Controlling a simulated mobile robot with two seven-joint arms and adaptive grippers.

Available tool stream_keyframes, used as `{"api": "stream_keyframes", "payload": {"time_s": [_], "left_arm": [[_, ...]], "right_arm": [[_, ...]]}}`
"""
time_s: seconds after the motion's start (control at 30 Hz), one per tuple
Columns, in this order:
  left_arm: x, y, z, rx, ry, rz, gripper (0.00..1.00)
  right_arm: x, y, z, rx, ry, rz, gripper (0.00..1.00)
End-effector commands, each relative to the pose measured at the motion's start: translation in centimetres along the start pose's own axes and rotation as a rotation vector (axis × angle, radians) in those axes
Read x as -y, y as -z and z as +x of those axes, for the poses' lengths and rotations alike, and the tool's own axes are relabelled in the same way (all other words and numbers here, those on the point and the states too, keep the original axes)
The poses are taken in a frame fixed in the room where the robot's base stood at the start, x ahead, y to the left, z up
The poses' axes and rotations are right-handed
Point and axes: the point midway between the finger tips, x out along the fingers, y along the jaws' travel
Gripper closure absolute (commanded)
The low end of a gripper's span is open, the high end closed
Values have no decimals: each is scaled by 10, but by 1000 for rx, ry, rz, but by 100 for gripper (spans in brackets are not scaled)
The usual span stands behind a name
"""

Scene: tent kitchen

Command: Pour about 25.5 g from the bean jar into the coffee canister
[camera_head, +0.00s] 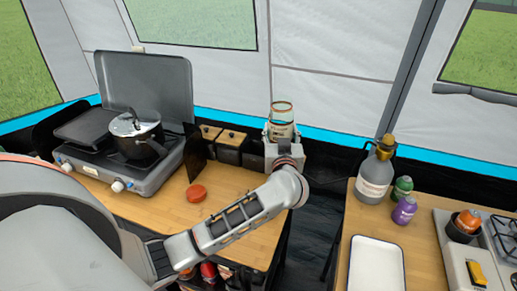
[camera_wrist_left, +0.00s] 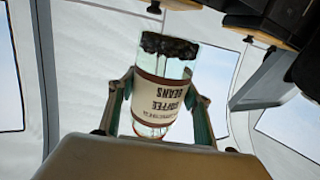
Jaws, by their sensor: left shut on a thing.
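The bean jar (camera_head: 281,128) is a clear glass jar with a cream "coffee beans" label and brown bands. My left gripper (camera_head: 281,136) is shut around it and holds it near the back right corner of the left table, its open rim upward and roughly upright. In the left wrist view, the picture is upside down; the jar (camera_wrist_left: 160,95) sits between both fingers, with dark beans at its base. Black canisters with wooden lids (camera_head: 232,139) stand just left of the gripper. I cannot tell which container is the coffee canister. My right gripper is not in view.
An orange-red lid (camera_head: 196,193) lies on the left wooden table (camera_head: 225,180). A stove (camera_head: 130,165) with a steel pot (camera_head: 137,133) stands at its left. The right table holds a jug (camera_head: 375,175), small bottles and a white tray (camera_head: 377,265). A gap separates the tables.

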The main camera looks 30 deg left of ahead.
Motion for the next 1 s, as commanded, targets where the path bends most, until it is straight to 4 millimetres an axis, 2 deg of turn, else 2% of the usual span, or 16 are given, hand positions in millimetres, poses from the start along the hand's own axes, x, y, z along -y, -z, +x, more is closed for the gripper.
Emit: {"api": "stream_keyframes", "payload": {"time_s": [0.73,0.87,1.0], "left_arm": [[0,9,0,235,-3,-243,81],[1,-4,1,283,-3,-290,81],[2,-9,3,331,-3,-340,81]], "right_arm": [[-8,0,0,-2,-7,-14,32],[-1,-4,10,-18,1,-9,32],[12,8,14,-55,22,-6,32]]}}
